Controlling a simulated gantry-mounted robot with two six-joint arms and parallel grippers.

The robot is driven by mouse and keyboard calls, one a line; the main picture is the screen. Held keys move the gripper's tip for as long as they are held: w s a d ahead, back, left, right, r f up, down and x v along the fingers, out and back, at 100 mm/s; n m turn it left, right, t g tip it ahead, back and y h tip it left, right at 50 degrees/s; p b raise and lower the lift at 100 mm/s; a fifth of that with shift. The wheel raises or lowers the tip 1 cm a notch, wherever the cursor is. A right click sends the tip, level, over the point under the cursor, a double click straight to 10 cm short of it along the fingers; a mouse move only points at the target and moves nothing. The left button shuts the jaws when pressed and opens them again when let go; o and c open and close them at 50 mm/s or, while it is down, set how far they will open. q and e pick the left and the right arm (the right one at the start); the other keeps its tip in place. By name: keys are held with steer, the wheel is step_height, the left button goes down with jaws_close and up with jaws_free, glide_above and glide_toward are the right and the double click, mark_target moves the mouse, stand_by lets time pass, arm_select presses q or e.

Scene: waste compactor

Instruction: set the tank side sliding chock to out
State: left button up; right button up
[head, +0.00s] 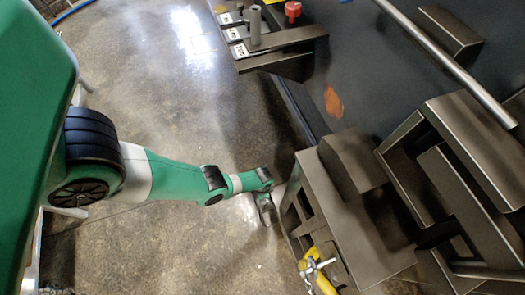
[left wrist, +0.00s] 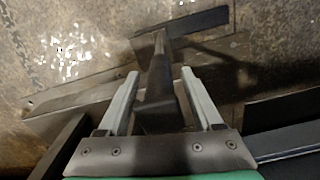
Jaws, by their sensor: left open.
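My left gripper (head: 266,212) is low over the floor, just left of the dark metal frame (head: 318,190) of the machine. In the left wrist view, my left gripper (left wrist: 160,74) is open, with its two grey fingers apart. A dark, narrow, wedge-like metal piece (left wrist: 157,85) stands between the fingers in that view. It may be the sliding chock, but I cannot tell for sure. I cannot tell whether the fingers touch it. The chock is not clearly made out in the head view. My right gripper is not in view.
A labelled bracket (head: 278,45) with a grey post (head: 255,25) and a red knob (head: 293,10) juts out at the top. A yellow part (head: 322,277) with a metal fitting is below the frame. The concrete floor (head: 200,110) left of the machine is clear.

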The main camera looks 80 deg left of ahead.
arm_select(q)
jaws_close()
stand_by(0.3)
stand_by(1.1)
